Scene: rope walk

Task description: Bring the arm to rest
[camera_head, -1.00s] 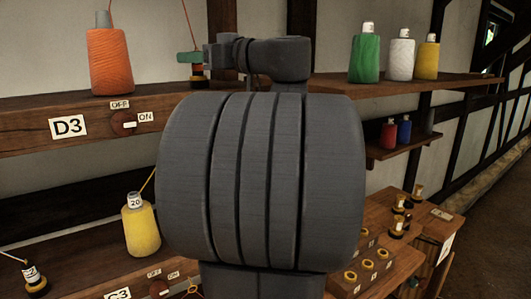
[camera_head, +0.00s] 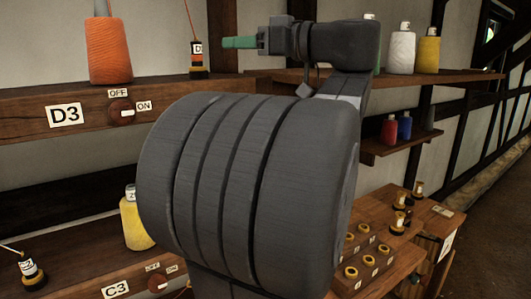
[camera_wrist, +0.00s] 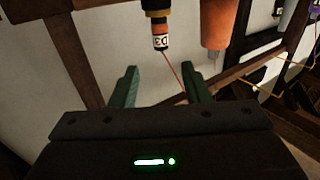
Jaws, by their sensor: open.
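My gripper (camera_head: 238,42) is in the upper middle of the head view, its green fingers pointing left towards a small black-and-orange bobbin (camera_head: 198,58) on the upper shelf. There is a gap between the fingertips and the bobbin. In the wrist view my gripper (camera_wrist: 161,85) shows its two green fingers apart with nothing between them. My large grey arm link hides the middle of the head view.
An orange yarn cone (camera_head: 109,45) stands on the upper shelf (camera_head: 20,107) above a D3 switch (camera_head: 121,112). A yellow cone (camera_head: 135,222) is below it. White (camera_head: 401,50) and yellow (camera_head: 428,50) cones stand at right. A wooden bench (camera_head: 400,240) with several bobbins is at lower right.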

